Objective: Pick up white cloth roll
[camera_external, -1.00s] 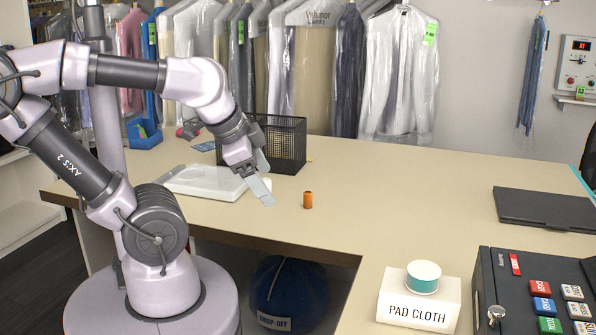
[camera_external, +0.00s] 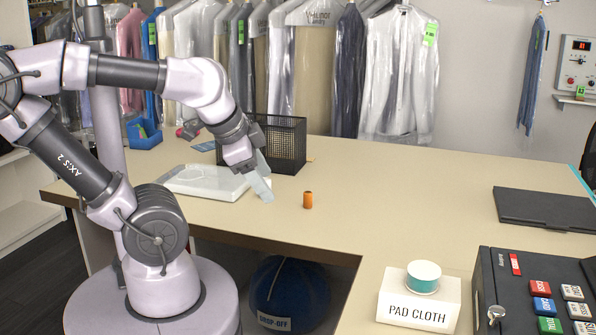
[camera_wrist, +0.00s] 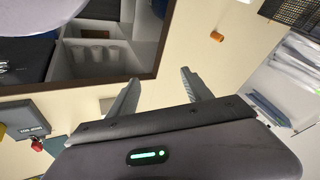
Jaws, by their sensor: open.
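The teal-topped roll is well to the right of my gripper.
An orange spool (camera_external: 308,200) stands right of my gripper. A white tray (camera_external: 205,184) and a black mesh basket (camera_external: 290,145) are close by. A dark keypad unit (camera_external: 535,300) and a flat black case (camera_external: 545,208) are at right. The counter's middle (camera_external: 400,200) is clear.

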